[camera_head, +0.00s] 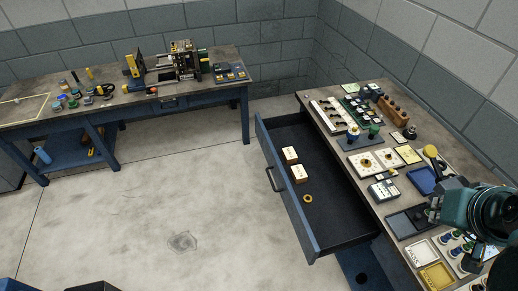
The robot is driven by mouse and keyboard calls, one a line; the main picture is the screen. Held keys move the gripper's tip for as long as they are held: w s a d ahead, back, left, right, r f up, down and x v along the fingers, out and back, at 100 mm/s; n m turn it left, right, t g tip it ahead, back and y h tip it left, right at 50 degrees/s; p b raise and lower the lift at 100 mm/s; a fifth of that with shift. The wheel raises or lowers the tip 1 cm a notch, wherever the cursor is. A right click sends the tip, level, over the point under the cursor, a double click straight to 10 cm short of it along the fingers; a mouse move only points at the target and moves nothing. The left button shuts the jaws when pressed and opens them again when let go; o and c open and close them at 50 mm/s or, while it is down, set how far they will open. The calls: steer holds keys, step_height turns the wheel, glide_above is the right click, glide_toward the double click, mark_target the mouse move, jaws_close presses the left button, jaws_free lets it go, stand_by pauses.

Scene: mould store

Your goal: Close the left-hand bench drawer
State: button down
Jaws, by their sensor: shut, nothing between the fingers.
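The open drawer (330,225) is a dark, deep tray with a blue front panel (287,190). It is pulled far out to the left from under the right bench (318,118). A dark bar handle (273,180) is on the front panel. Two small labelled boxes (290,155) and a yellow ring (307,198) lie inside it. My gripper (437,207) is small and dark at the end of my teal arm. It appears shut and empty over the bench top, to the right of the drawer and apart from it. Its fingertips are hard to make out.
The right bench carries trays, a wooden block (393,110), a blue tray (422,180) and a yellow tray (436,277). A second bench (215,60) with machinery stands at the back left. The concrete floor (180,190) in front of the drawer is clear.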

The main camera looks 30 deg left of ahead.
steer(key=w+a+r+n+g+b, duration=0.2)
steer(key=w+a+n+b, duration=0.35)
steer(key=w+a, duration=0.95)
steer(key=w+a+f+n+g+h+b, duration=0.1)
steer(key=w+a+f+n, duration=0.25)
steer(key=w+a, duration=0.5)
steer(key=w+a+f+n, duration=0.3)
steer(key=w+a+n, duration=0.2)
steer(key=w+a, duration=0.3)
steer(key=a+f+n+b, duration=0.2)
steer(key=a+f+n, duration=0.2)
steer(key=a+f, duration=0.6)
steer(key=a+f+n+h+b, duration=0.1)
steer(key=a+f+n+b, duration=0.1)
steer(key=a+f, duration=0.9)
steer(key=a+f+n+h+b, duration=0.1)
steer(key=a+f+n, duration=0.4)
steer(key=a+f, duration=0.6)
steer(key=a, duration=1.1)
steer(key=shift+s+n+g+b, duration=0.3)
steer(key=shift+s+b, duration=0.05)
steer(key=shift+b, duration=0.05)
steer(key=shift+f, duration=0.1)
